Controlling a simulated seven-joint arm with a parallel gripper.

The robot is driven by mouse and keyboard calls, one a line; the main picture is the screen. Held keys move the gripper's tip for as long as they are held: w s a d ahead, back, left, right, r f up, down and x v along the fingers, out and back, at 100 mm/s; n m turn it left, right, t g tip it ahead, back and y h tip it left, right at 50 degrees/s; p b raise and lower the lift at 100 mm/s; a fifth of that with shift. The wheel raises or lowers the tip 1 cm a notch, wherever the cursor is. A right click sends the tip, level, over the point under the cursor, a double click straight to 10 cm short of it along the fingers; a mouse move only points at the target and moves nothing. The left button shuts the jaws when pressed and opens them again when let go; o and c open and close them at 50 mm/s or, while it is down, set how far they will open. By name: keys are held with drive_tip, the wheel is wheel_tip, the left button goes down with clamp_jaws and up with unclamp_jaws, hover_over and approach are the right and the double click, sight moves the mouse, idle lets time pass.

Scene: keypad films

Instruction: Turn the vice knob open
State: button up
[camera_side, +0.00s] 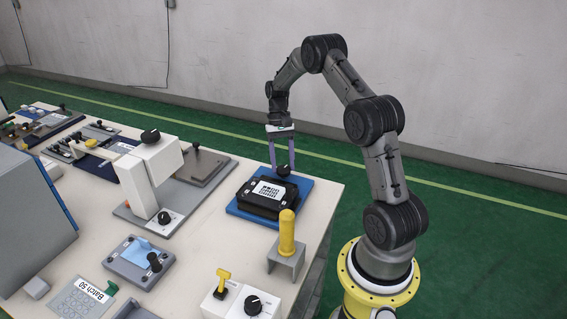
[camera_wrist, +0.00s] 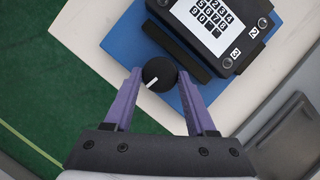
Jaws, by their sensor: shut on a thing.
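The vice knob (camera_wrist: 158,74) is round and black with a white pointer line, which points to the lower left in the wrist view. In the side view the knob (camera_side: 283,170) sits at the far edge of the blue vice base (camera_side: 247,211). My gripper (camera_wrist: 160,76) has its two purple fingers on either side of the knob and is shut on it. In the side view my gripper (camera_side: 282,166) reaches down from above. A black vice body holds a white keypad film (camera_wrist: 206,20) with printed digits.
A yellow-handled tool (camera_side: 287,232) stands on a grey stand near the table's front right edge. A white press (camera_side: 150,170) with a black knob stands to the left. A white box (camera_side: 240,301) carries a yellow lever and a dial.

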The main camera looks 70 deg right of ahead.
drive_tip(key=shift+n+h, duration=0.3)
drive_tip(key=shift+n, duration=0.6)
drive_tip(key=shift+g, duration=0.3)
drive_tip(key=o, duration=1.4)
drive_tip(key=shift+c, duration=0.2)
drive_tip(key=v, duration=1.4)
drive_tip(key=shift+a, duration=0.1)
